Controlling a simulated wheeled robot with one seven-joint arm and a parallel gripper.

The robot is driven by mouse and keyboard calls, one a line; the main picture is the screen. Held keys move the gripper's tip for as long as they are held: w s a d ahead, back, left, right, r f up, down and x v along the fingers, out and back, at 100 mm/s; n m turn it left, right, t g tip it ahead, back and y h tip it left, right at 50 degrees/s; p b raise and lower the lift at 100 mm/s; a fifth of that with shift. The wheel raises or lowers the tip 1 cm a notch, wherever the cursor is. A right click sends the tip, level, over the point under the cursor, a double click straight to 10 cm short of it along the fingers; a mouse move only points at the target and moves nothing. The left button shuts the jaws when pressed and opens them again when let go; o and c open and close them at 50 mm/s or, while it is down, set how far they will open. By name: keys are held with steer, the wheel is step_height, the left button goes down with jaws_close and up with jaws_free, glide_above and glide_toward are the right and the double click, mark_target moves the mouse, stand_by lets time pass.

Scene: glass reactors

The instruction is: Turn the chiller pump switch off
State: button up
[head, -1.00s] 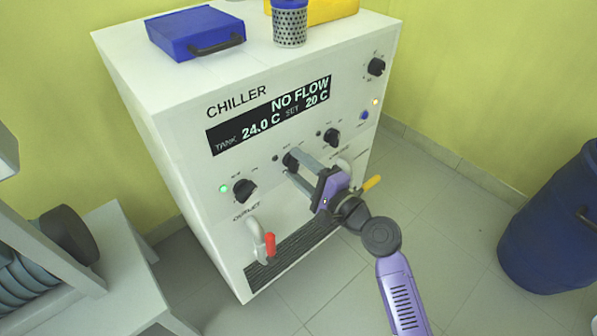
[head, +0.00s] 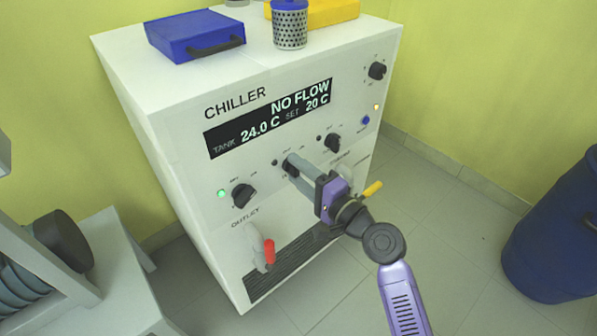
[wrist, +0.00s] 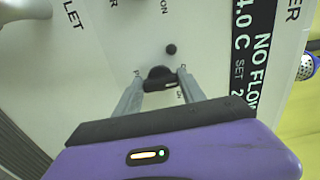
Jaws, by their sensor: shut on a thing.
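The white chiller (head: 170,150) stands ahead, its display reading "NO FLOW", tank 24.0 C and set 20 C. A row of black knobs sits under the display. My gripper (head: 290,168) is at the middle knob (wrist: 160,76), with its two fingers shut on it. The knob's small label is too blurred to read in the head view, and the fingers hide part of it. A dark indicator lamp (wrist: 171,48) sits beside this knob and is unlit. The wrist view also shows my gripper (wrist: 160,86) around the knob.
The left knob (head: 243,195) has a lit green lamp (head: 221,193). Another knob (head: 332,142) sits to the right. A red-handled outlet valve (head: 269,252) and a yellow-handled valve (head: 372,189) project below. A blue case (head: 195,35) lies on top. A blue barrel (head: 555,230) stands right.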

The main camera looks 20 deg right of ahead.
steer(key=o, duration=1.4)
steer(key=shift+c, duration=0.2)
steer(key=v, duration=0.8)
steer(key=shift+p, duration=0.4)
steer(key=shift+w, duration=0.1)
